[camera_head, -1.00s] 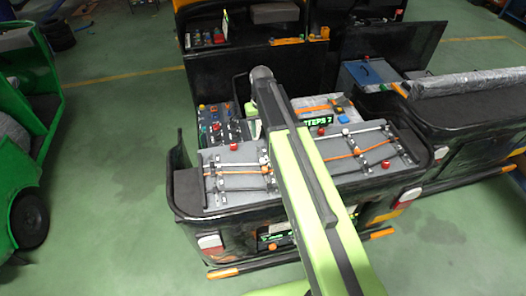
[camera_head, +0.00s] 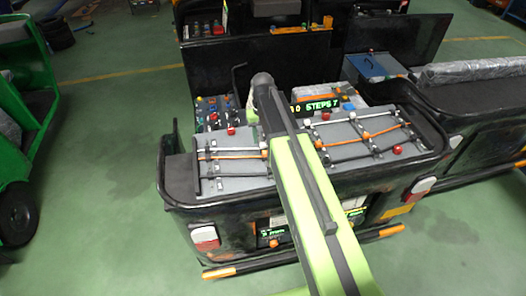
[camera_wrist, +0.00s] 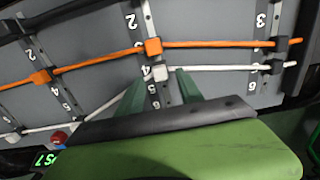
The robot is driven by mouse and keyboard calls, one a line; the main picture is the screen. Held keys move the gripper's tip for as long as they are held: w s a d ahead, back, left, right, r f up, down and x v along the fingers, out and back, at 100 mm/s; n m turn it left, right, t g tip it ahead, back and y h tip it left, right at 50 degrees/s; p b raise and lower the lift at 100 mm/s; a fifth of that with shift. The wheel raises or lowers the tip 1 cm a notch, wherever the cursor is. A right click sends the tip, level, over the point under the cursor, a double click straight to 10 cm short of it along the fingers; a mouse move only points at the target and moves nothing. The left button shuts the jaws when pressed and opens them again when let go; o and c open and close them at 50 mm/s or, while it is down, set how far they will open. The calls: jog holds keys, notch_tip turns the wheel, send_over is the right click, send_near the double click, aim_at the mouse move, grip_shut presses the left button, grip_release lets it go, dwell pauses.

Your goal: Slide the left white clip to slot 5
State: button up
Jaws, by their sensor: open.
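A white clip (camera_wrist: 160,73) sits on the white cable (camera_wrist: 220,69) over the middle slotted rail in the wrist view, near the mark 4; marks 5 and 6 lie just below. My gripper (camera_wrist: 158,84) is open, with one dark green finger to each side of the rail and its tips close to the clip. I cannot tell whether they touch it. An orange clip (camera_wrist: 153,47) on the orange cable (camera_wrist: 210,45) lies just above. In the head view the left cable panel (camera_head: 228,186) is partly behind my arm, which hides the gripper.
The right cable panel (camera_head: 345,133) carries similar cables. A red button (camera_wrist: 58,137) and a green display (camera_wrist: 46,158) are at the lower left in the wrist view. Another orange clip (camera_wrist: 40,77) is at left. The cart's dark rim (camera_head: 235,203) borders the panels.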

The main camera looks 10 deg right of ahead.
aim_at(263, 143)
notch_tip(263, 143, down, 3)
jog(key=shift+f+b, duration=0.1)
jog(key=shift+b, duration=0.65)
jog(key=shift+r, duration=0.2)
grip_shut()
dwell(0.6)
